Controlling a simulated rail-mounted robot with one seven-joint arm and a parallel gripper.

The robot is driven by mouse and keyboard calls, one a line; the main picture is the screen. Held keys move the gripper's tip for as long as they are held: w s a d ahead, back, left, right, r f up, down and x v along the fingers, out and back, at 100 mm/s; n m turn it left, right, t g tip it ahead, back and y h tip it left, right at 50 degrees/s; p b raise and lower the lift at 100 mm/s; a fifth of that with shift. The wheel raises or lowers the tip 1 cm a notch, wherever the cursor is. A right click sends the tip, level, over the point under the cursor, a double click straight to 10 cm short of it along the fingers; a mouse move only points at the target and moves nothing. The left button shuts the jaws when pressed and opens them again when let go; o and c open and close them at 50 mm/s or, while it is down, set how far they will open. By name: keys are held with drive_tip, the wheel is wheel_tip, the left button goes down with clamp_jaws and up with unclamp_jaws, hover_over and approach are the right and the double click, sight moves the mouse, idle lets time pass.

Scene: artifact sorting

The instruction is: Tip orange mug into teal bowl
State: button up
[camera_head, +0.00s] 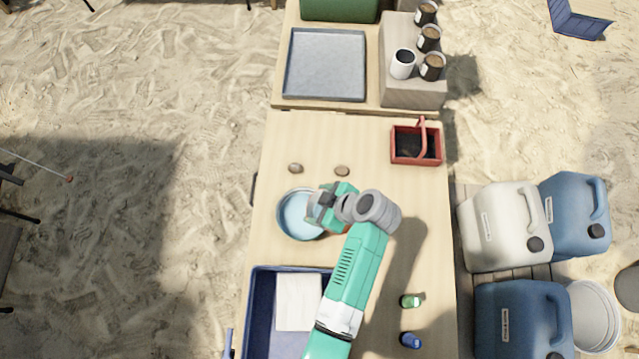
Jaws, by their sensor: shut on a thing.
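The teal bowl (291,214) is a round, light blue-teal dish on the wooden table, left of my gripper. My gripper (318,212) is above the bowl's right side, which it partly covers. It is shut on the orange mug (346,230), of which only a small orange patch shows beside my wrist. The rest of the mug is hidden by my gripper and arm, so I cannot tell its tilt or what is in it.
Two small brown stones (342,171) lie behind the bowl. A red box (392,146) stands at the back right. A blue bin (257,300) holding a white sheet is at front left. Green (411,301) and blue (411,340) bottles are at front right. The table's middle back is clear.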

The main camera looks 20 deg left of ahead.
sight(315, 207)
drive_tip(key=shift+a+f+h+b, duration=0.15)
drive_tip(key=shift+f+h+b, duration=0.3)
drive_tip(key=shift+f+h, duration=0.8)
drive_tip(key=shift+a+f+h+b, duration=0.1)
drive_tip(key=shift+f+h+b, duration=0.35)
drive_tip(key=shift+f+h, duration=0.75)
drive_tip(key=shift+a+f+n+h+b, duration=0.2)
drive_tip(key=shift+f+n+h+b, duration=0.1)
drive_tip(key=shift+f+h+b, duration=0.8)
drive_tip(key=shift+r+y+p, duration=0.75)
drive_tip(key=shift+y+p, duration=0.2)
drive_tip(key=shift+y, duration=0.1)
drive_tip(key=shift+d+r+y, duration=0.15)
drive_tip(key=shift+y, duration=0.75)
drive_tip(key=y+b, duration=0.3)
drive_tip(key=shift+r+y, duration=0.15)
drive_tip(key=shift+y, duration=0.25)
drive_tip(key=y+b, duration=0.1)
drive_tip(key=r+y+b, duration=0.1)
drive_tip(key=y+b, duration=0.1)
drive_tip(key=shift+m, duration=0.4)
drive_tip(key=shift+r+y+b, duration=0.4)
drive_tip(key=shift+y+b, duration=0.2)
drive_tip(key=shift+b, duration=0.05)
drive_tip(key=shift+r+t+y, duration=0.3)
drive_tip(key=shift+r+y, duration=0.2)
drive_tip(key=shift+r, duration=0.15)
